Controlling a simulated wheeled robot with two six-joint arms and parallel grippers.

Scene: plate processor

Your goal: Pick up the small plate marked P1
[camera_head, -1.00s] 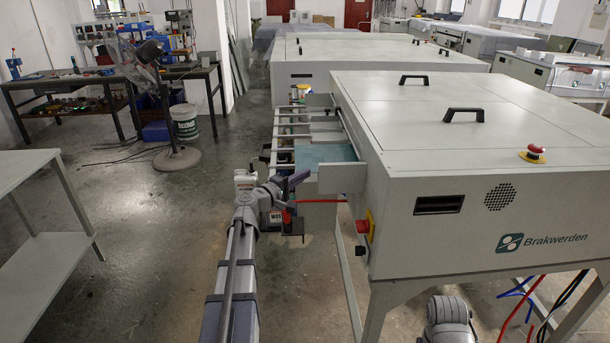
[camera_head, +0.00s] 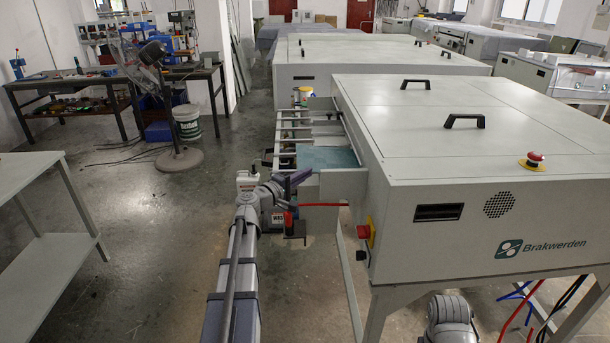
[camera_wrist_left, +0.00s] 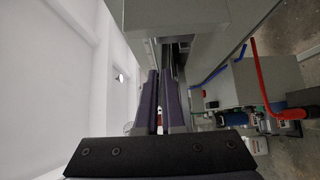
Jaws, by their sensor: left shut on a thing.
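A flat teal surface (camera_head: 327,158) lies in the open bay on the left side of the near machine. I can make out no P1 mark. My left gripper (camera_head: 298,178) is at the front left corner of this bay, by its grey front panel (camera_head: 340,186). In the left wrist view its two purple fingers (camera_wrist_left: 159,108) are close together, shut on a thin thing that they mostly hide. I cannot tell surely what it is. The fingers point at a grey housing (camera_wrist_left: 165,18). My right gripper is out of view.
The grey Brakwerden machine (camera_head: 450,150) fills the right, with a red emergency button (camera_head: 535,158) on top. Rails (camera_head: 290,130) run behind the bay. The floor on the left is open, up to a grey table (camera_head: 30,172).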

